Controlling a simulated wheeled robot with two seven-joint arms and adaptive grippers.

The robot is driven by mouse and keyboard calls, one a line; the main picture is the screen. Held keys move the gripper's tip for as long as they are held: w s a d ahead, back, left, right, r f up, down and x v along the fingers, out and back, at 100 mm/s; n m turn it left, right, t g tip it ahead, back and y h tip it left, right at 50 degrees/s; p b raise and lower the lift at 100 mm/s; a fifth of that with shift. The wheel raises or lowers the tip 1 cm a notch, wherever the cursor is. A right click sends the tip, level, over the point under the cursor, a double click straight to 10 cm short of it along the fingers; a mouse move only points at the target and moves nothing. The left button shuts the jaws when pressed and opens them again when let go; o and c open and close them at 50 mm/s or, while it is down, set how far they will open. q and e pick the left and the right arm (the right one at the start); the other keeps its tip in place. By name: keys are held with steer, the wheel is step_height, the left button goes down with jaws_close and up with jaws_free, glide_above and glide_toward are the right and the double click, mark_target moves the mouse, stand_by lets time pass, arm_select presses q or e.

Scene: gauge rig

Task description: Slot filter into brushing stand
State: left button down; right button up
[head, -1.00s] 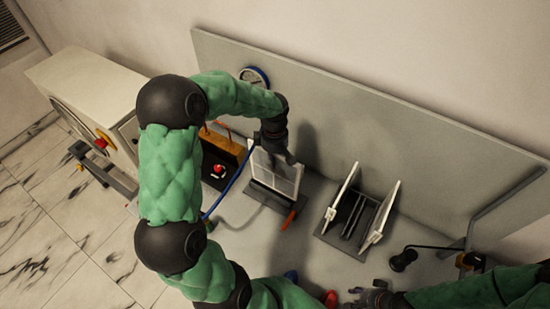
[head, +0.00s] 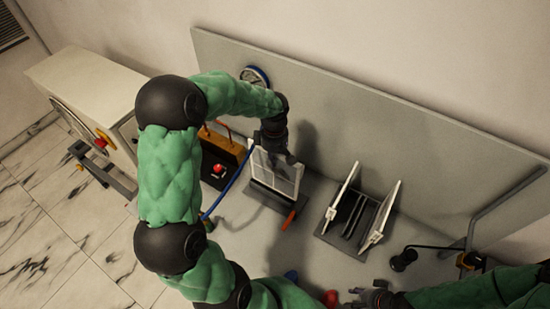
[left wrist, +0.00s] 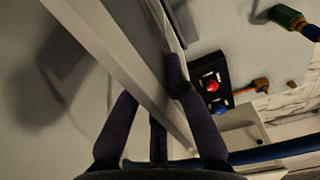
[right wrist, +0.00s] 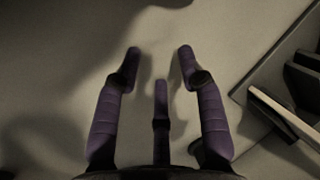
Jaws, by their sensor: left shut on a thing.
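The filter (head: 284,182), a flat panel with a pale frame, stands upright in a dark base in the head view. My left gripper (head: 283,155) is at its top edge, shut on it. In the left wrist view the fingers sit on both sides of the filter's frame (left wrist: 108,52). The brushing stand seems to be the dark base (head: 330,234) with upright white side plates and dark slats between them, right of the filter. My right gripper (right wrist: 158,62) is open and empty over the bench, with part of a slotted holder (right wrist: 275,112) at the right of its view.
A black box with a red button (head: 218,170) and a blue hose (head: 229,187) lie left of the filter. An orange-handled tool (head: 289,219) lies in front. A grey panel (head: 400,130) closes the back. Bare bench lies between filter and slotted stand.

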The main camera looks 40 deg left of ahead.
steer(key=shift+s+f, duration=0.2)
steer(key=shift+f, duration=0.15)
stand_by(0.6)
